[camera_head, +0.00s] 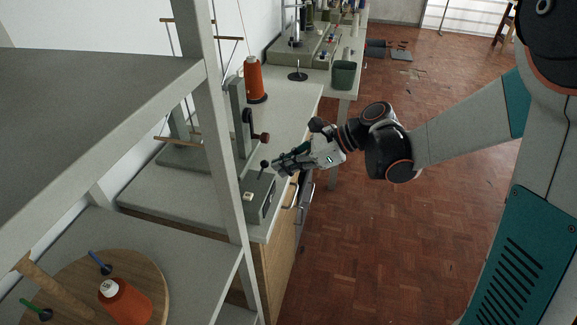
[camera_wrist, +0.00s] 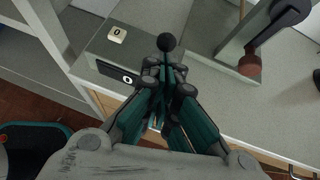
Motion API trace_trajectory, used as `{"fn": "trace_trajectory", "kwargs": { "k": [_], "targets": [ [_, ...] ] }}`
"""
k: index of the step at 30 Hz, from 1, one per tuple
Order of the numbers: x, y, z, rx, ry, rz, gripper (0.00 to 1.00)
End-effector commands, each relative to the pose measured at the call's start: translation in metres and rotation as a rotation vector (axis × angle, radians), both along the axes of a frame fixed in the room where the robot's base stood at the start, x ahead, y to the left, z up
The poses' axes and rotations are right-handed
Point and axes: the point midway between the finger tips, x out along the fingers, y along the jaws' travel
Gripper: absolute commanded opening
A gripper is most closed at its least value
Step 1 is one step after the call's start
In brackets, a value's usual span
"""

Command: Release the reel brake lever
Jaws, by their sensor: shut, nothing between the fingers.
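A small grey box (camera_head: 259,201) stands at the front edge of the bench, and a thin lever with a black ball knob (camera_head: 264,163) rises from it. In the wrist view the box (camera_wrist: 158,19) bears a white label with "0", and the knob (camera_wrist: 166,42) shows just beyond my fingertips. My gripper (camera_head: 277,164) is shut and empty, beside the lever on its right. It fills the middle of the wrist view (camera_wrist: 164,75) and hides the lever's lower part. I cannot tell whether the fingertips touch the lever.
A grey stand with a black crank and red-brown handle (camera_head: 262,138) is close behind the box. An orange thread cone (camera_head: 254,80) stands farther back. A shelf post (camera_head: 222,130) rises at the left. A green bin (camera_head: 344,75) is at the far bench. The floor at the right is clear.

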Motion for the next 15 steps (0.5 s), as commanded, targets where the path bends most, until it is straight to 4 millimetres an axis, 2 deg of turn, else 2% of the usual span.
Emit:
{"fn": "trace_trajectory", "kwargs": {
  "k": [15],
  "targets": [
    [0.0014,0.0037,0.0058,-0.061,0.022,-0.001,0.0]
  ]
}}
